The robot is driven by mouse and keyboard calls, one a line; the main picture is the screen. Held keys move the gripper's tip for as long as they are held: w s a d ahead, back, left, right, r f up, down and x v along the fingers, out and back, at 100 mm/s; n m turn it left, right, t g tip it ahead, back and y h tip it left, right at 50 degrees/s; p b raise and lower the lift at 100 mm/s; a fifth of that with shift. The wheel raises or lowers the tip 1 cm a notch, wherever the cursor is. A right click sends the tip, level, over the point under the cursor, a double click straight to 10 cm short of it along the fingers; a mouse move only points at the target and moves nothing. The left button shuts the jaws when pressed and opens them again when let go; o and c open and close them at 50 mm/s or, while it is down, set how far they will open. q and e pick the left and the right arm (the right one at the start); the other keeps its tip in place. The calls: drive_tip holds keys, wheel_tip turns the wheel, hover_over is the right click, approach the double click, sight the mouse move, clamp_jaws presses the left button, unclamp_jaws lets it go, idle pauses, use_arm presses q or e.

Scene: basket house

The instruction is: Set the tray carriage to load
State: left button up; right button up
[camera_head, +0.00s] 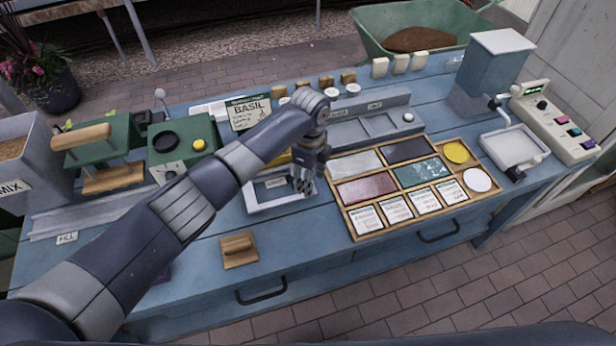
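A low pale-framed tray (284,203) with a grey inside and a small label lies near the middle of the blue bench. It may be the tray carriage, but I cannot be sure. My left gripper (303,187) points down over the tray's right part, and my arm crosses in front of the bench behind it. The fingertips are small and dark; I cannot tell whether they are open or touch the tray. A grey rail unit (375,125) with small labels and a round knob stands behind and to the right. My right gripper is out of view.
A wooden sorting box (352,228) with coloured compartments and cards lies just right of the tray. A wooden block with a handle (238,250) is in front. A green press (100,150), MIX bin (17,187) and FILL rail (95,212) stand at left. A scale pan (513,148) is at right.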

use_arm(q)
wheel_tip(320, 180, up, 12)
idle(0.6)
idle(0.5)
